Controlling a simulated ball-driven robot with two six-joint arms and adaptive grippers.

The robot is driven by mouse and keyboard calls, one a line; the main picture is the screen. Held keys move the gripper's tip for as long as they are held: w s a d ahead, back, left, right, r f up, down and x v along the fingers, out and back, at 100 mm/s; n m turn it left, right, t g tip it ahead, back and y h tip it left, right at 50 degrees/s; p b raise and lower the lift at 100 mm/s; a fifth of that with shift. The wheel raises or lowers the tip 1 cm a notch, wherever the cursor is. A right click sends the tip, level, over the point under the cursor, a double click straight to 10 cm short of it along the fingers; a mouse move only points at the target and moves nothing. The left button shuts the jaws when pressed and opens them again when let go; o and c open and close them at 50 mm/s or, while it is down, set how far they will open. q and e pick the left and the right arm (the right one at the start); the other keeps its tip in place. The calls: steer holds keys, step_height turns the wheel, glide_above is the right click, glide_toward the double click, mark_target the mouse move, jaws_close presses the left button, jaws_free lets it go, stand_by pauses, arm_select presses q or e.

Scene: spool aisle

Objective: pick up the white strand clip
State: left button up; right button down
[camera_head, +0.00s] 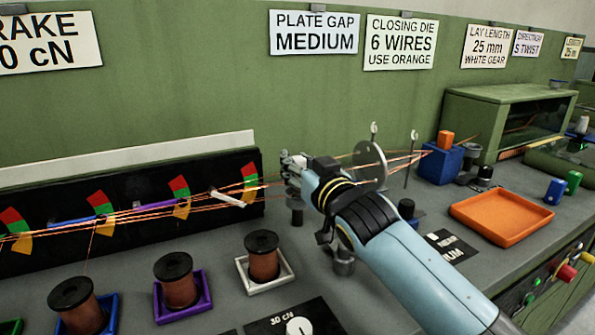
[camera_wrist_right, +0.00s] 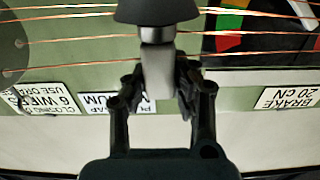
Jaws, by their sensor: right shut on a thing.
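My right gripper (camera_head: 292,170) reaches in from the lower right and stands by the copper strands, at the right end of the black panel. In the right wrist view my right gripper (camera_wrist_right: 157,82) is shut on a pale, whitish piece that I take for the white strand clip (camera_wrist_right: 157,66). It has a metal collar and a wide black end. In the head view the fingers mostly hide the clip, and a dark cylinder shows just below them. My left gripper is not in view.
Copper strands run across the black panel (camera_head: 130,203) to a round guide disc (camera_head: 370,165). A white lever (camera_head: 228,198) sits among the strands. Spools stand in coloured trays in front, one in a white tray (camera_head: 243,282). An empty orange tray (camera_head: 503,216) lies at right.

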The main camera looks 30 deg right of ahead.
step_height(320, 180, up, 4)
steer(key=shift+r+p, duration=0.25)
steer(key=shift+p, duration=0.3)
steer(key=s+d+r, duration=0.5)
steer(key=d+r, duration=0.1)
steer(key=d, duration=0.4)
steer(key=shift+s+r+b, duration=0.15)
steer(key=shift+s+b, duration=0.15)
steer(key=shift+s, duration=0.05)
steer(key=shift+d, duration=0.1)
